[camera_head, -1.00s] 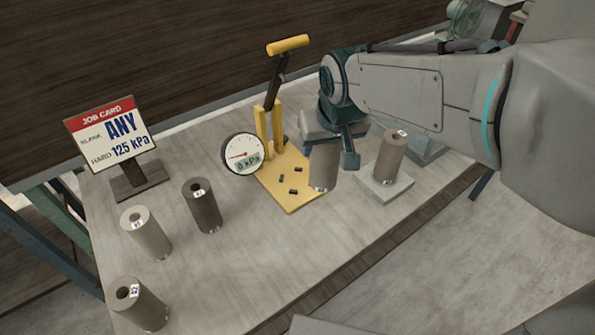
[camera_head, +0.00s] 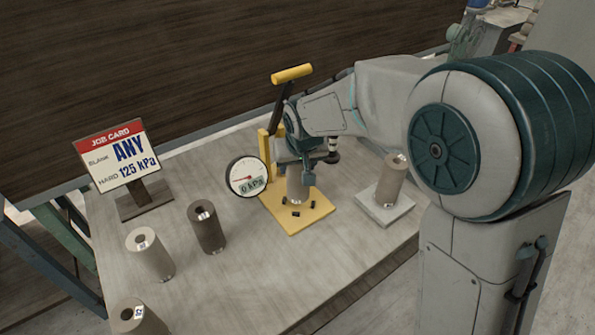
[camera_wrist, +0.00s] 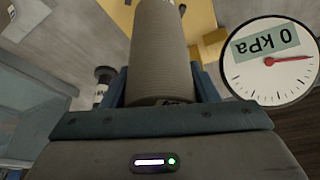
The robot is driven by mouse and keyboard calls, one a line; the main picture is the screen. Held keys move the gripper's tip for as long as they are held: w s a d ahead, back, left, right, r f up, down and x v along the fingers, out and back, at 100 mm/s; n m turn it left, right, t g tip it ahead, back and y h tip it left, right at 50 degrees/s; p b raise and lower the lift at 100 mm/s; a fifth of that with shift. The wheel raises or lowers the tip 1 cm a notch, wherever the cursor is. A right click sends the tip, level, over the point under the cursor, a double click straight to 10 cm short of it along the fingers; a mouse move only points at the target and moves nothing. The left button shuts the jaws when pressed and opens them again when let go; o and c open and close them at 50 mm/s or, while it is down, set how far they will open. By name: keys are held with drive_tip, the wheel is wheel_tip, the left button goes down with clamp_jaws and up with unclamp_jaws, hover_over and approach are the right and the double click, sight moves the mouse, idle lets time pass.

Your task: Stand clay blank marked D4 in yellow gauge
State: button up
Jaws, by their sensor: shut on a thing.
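My gripper (camera_head: 305,172) is shut on a grey-brown clay blank (camera_head: 298,190), held roughly upright over the base plate of the yellow gauge (camera_head: 288,226). The blank's lower end appears among the small black pegs on the plate; I cannot tell whether it touches the plate. Its marking is not visible. In the wrist view the blank (camera_wrist: 162,50) stands out from between the jaws. The gauge's yellow handle (camera_head: 292,74) is raised, and its round dial (camera_head: 247,176) reads 0 kPa.
A brown blank (camera_head: 392,182) stands on a pale square pad (camera_head: 385,211) at right. A dark blank (camera_head: 207,228) and two lighter ones (camera_head: 150,255) (camera_head: 137,316) stand at left. The job card (camera_head: 120,157) stands at back left. The table's front middle is clear.

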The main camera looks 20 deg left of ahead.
sight(297, 193)
drive_tip(key=shift+f, duration=1.35)
drive_tip(key=shift+f, duration=0.2)
drive_tip(key=o, duration=1.5)
drive_tip(key=shift+o, duration=0.2)
drive_tip(key=shift+r, duration=0.1)
